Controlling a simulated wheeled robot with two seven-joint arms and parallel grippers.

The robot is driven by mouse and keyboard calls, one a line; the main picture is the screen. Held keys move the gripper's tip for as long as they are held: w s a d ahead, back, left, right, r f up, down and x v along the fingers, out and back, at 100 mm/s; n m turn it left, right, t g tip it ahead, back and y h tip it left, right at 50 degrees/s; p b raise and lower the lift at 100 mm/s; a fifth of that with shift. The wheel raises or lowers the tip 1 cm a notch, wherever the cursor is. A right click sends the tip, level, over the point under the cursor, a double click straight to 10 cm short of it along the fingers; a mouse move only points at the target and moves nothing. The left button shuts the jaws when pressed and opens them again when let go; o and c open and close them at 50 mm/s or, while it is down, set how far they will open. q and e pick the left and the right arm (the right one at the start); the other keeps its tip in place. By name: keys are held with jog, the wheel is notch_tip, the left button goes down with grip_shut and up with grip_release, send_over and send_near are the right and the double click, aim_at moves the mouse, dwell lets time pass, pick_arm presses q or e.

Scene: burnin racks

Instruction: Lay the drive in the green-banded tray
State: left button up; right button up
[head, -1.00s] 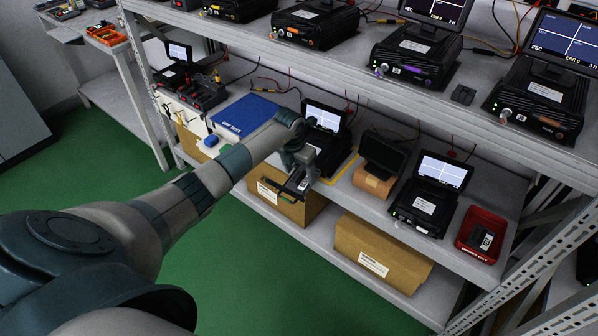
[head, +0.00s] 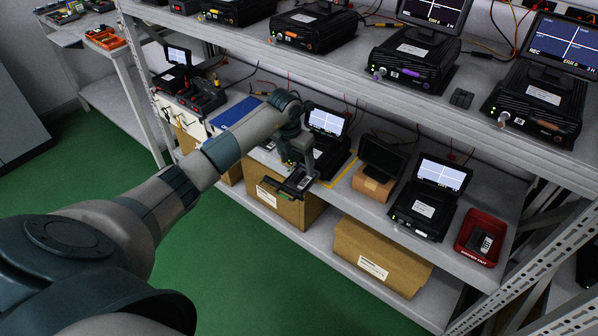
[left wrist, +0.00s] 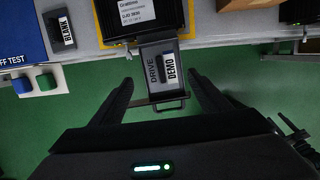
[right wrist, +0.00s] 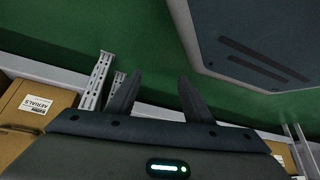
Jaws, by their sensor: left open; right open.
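A grey drawer marked DRIVE (left wrist: 155,93) sticks out from the front of a black recorder (left wrist: 139,16) on the lower shelf. A dark drive labelled DEMO (left wrist: 172,71) lies in it. My left gripper (left wrist: 159,82) is open, its fingers apart on either side of the drawer's front. In the head view my left gripper (head: 297,165) is just above the drawer (head: 294,186). A second dark piece labelled BLANK (left wrist: 60,31) lies left of the recorder. My right gripper (right wrist: 160,78) is open and empty over the green floor. I cannot make out a green-banded tray.
A blue mat (head: 236,110) lies left of the recorder. A small screen on a cardboard box (head: 372,185), another recorder (head: 422,210) and a red tray (head: 463,246) stand to the right. The upper shelf (head: 440,112) overhangs. An orange tray (head: 105,38) sits far left.

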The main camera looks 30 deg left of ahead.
aim_at(295, 180)
pick_arm(q)
jog(key=v, duration=0.5)
jog(key=shift+r, duration=0.15)
pick_arm(e)
jog(key=w+a, duration=0.1)
jog(key=w+a+r, duration=0.1)
jog(key=shift+w+r+t, duration=0.2)
jog(key=shift+w+t, duration=0.15)
jog(key=shift+t, duration=0.05)
jog(key=shift+s+d+f, duration=0.1)
